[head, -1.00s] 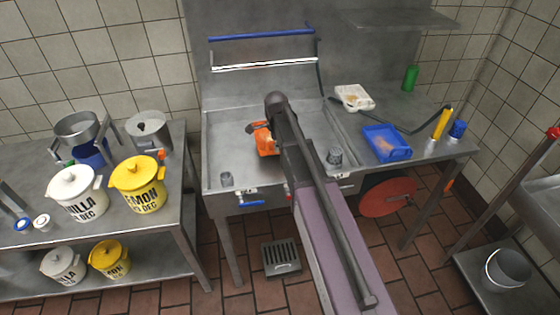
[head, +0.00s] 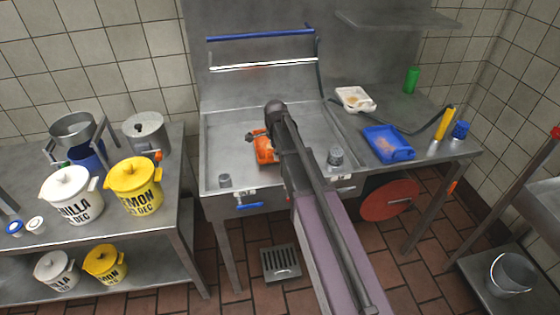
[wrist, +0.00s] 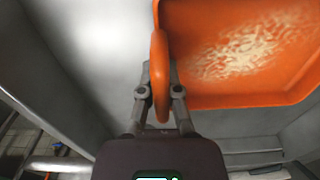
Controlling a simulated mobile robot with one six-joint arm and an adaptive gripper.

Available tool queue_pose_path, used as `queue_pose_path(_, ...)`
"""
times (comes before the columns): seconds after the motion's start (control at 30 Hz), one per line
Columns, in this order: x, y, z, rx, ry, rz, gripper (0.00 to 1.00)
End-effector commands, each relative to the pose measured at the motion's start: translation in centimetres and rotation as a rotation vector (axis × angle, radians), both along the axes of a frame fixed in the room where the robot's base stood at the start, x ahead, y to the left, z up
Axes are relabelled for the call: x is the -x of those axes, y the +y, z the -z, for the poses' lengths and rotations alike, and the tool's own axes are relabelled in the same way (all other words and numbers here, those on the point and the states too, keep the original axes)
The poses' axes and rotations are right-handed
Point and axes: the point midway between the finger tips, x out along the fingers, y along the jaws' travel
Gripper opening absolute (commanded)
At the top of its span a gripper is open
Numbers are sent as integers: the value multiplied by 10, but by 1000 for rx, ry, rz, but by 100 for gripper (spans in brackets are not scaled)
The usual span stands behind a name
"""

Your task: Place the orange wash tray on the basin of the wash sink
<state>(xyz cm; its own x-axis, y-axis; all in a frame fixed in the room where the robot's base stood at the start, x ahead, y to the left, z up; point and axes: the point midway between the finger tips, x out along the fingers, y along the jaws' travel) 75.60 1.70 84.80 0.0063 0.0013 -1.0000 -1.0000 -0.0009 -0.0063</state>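The orange wash tray (head: 266,150) is over the basin of the wash sink (head: 226,136), left of my arm. In the wrist view the tray (wrist: 240,98) fills the upper right, with a pale residue patch inside. Grey sink walls show around the tray. My arm hides part of the tray in the head view, and I cannot tell whether its underside touches the basin.
A blue tray (head: 388,144) and a white tray (head: 355,99) lie on the counter right of the basin. A metal cup (head: 335,157) stands at the basin's front right. Lemon (head: 134,188) and vanilla (head: 71,196) buckets stand on the left table.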

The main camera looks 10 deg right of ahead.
Motion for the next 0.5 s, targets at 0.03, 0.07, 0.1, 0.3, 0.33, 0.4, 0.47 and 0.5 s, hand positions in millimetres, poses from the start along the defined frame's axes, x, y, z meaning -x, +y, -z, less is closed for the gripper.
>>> queue_pose_path(0.03, 0, 0, 8, 0, 0, 0, 0)
queue_pose_path(0.07, 0, 0, 10, 0, 0, 0, 0)
queue_pose_path(0.1, 0, 0, 12, 0, 0, 0, 0)
queue_pose_path(0.3, 0, 0, 15, 0, 0, 0, 0)
queue_pose_path(0.33, 0, 0, 15, 0, 0, -1, 0)
queue_pose_path(0.4, 0, 1, 14, 0, 0, -1, 0)
queue_pose_path(0.47, 0, 1, 14, 0, 0, -1, 0)
queue_pose_path(0.5, 0, 1, 14, 0, 0, -1, 0)
